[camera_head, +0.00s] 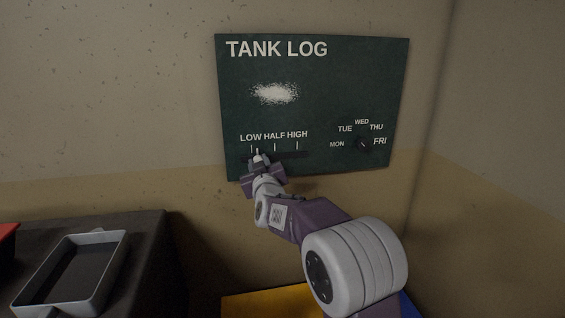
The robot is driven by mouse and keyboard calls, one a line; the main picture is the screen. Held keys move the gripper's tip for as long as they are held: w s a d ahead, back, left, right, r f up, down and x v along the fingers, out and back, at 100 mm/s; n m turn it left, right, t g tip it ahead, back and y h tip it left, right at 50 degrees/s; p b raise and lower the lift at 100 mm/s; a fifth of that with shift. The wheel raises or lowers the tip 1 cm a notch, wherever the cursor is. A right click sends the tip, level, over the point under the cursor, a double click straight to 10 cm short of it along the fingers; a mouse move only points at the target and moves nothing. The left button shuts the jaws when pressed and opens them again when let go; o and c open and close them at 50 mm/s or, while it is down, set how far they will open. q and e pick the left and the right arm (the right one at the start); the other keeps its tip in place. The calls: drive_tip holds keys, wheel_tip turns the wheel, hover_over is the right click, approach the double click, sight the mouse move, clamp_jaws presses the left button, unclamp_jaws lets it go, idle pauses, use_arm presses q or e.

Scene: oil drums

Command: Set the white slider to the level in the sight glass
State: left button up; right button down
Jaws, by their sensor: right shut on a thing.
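The dark green TANK LOG board (345,95) hangs on the wall. Its slider track (300,155) runs under the marks LOW, HALF and HIGH. The white slider (257,152) shows only as a small light bit just right of the LOW mark, left of HALF; my gripper hides most of it. My right gripper (261,160) reaches up to the board from below and is shut on the slider. My left gripper is not in view. No sight glass is in view.
A day dial (363,143) with MON to FRI is at the board's lower right. A white smear (275,93) marks the board. A grey tray (70,273) sits on a dark surface at lower left, near a red edge. A yellow surface (265,303) lies below.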

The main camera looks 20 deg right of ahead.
drive_tip(key=shift+w+a+r, duration=0.15)
drive_tip(key=shift+a+r, duration=0.1)
drive_tip(key=shift+a, duration=0.35)
drive_tip(key=shift+a+f, duration=0.2)
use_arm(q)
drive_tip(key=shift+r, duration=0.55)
use_arm(e)
drive_tip(key=c, duration=1.1)
unclamp_jaws()
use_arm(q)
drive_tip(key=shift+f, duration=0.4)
use_arm(e)
drive_tip(key=shift+v, duration=4.5)
